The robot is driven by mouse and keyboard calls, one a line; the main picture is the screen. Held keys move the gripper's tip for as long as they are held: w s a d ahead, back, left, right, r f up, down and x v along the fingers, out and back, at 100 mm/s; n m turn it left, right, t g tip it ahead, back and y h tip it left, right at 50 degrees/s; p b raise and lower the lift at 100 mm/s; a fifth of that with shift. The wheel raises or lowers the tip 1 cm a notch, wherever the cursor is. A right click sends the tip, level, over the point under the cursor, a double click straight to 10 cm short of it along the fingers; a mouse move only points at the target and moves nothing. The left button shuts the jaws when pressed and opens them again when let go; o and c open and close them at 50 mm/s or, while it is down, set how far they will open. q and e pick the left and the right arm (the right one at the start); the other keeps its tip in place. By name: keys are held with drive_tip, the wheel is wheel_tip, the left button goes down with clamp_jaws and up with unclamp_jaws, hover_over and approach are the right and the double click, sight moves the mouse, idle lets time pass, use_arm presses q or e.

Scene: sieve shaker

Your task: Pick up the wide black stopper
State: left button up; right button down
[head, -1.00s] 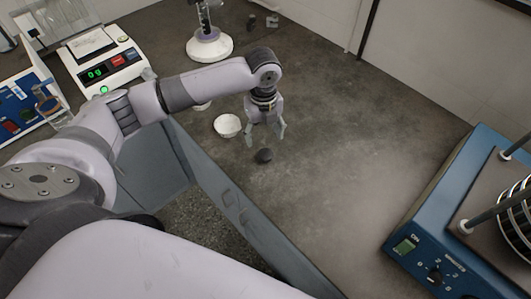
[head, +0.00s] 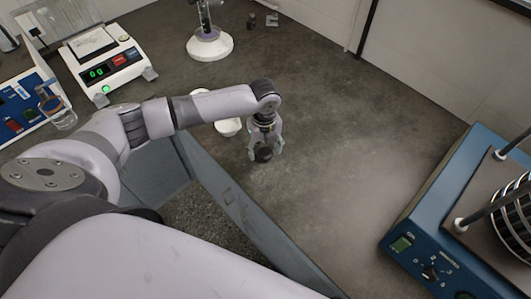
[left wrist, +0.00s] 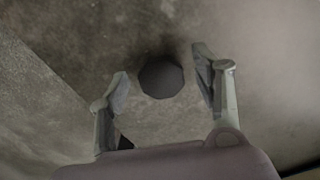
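The wide black stopper (head: 263,155) stands on the grey bench top near its front edge. In the left wrist view the stopper (left wrist: 161,78) shows as a dark, many-sided disc. My left gripper (head: 265,152) is lowered over it, with one finger on each side. My right gripper is in neither view.
A white bowl (head: 229,127) stands just left of my left gripper, partly behind my arm. A balance (head: 105,66) stands at the back left. The blue sieve shaker (head: 436,222) is at the right. The bench between is clear.

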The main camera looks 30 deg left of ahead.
sight(265, 151)
use_arm(q)
drive_tip(key=c, duration=0.8)
drive_tip(key=shift+c, duration=0.4)
wheel_tip(265, 151, up, 20)
drive_tip(key=b, duration=0.2)
drive_tip(key=s+d+n, duration=0.2)
drive_tip(key=s+n, duration=0.4)
drive_tip(key=n, duration=0.6)
drive_tip(key=s+d+f+n, duration=0.1)
drive_tip(key=s+d+n, duration=0.2)
drive_tip(key=n, duration=1)
drive_tip(key=s, duration=0.2)
drive_tip(key=shift+s+d+f, duration=0.2)
drive_tip(key=shift+s, duration=0.2)
